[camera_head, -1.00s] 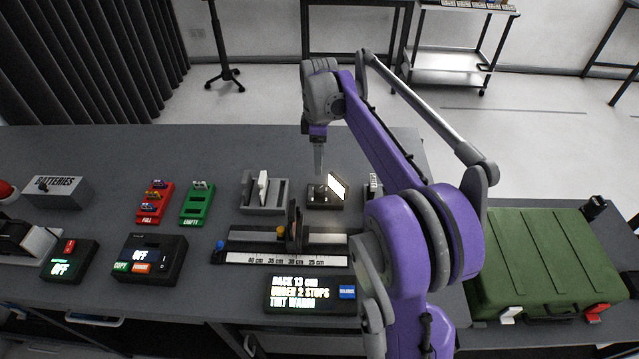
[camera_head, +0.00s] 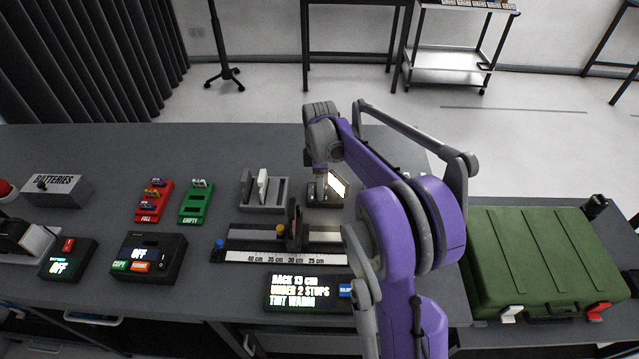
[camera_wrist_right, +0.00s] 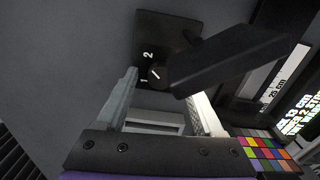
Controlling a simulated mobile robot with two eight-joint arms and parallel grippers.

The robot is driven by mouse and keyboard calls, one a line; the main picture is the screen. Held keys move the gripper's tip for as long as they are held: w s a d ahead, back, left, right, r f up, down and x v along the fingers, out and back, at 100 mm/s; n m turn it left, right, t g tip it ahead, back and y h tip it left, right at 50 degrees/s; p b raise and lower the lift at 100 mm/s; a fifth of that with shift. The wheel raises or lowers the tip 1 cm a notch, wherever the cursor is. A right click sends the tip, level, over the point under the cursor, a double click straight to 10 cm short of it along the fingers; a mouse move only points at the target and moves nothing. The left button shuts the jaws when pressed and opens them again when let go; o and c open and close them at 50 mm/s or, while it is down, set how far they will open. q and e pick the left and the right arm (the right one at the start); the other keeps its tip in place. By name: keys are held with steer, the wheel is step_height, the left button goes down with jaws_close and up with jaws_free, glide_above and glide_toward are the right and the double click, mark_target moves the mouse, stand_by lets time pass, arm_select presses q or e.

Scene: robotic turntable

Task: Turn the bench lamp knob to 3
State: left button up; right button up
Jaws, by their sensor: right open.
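The bench lamp (camera_head: 325,201) is a small dark base with a lit white panel (camera_head: 337,184), near the middle of the bench. In the right wrist view its dark base (camera_wrist_right: 165,30) carries a round black knob (camera_wrist_right: 157,73) with a white pointer line. The numbers 1 and 2 show beside the knob; a 3 is not visible. The black lamp head (camera_wrist_right: 235,60) covers part of the base. My right gripper (camera_wrist_right: 168,86) is open, its fingers on either side of the knob; contact is unclear. It also shows above the lamp in the head view (camera_head: 320,192). My left gripper is not in view.
A grey slotted holder (camera_head: 263,192) stands left of the lamp. A rail with a centimetre scale (camera_head: 270,257) and a text display (camera_head: 305,290) lie in front. A colour chart (camera_wrist_right: 265,152) shows in the wrist view. A green case (camera_head: 540,260) is at right.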

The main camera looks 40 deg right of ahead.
jaws_close()
stand_by(0.3)
steer(key=shift+m, duration=0.3)
steer(key=m, duration=0.3)
steer(key=m+b, duration=0.1)
steer(key=m, duration=0.9)
steer(key=shift+m, duration=0.4)
stand_by(0.5)
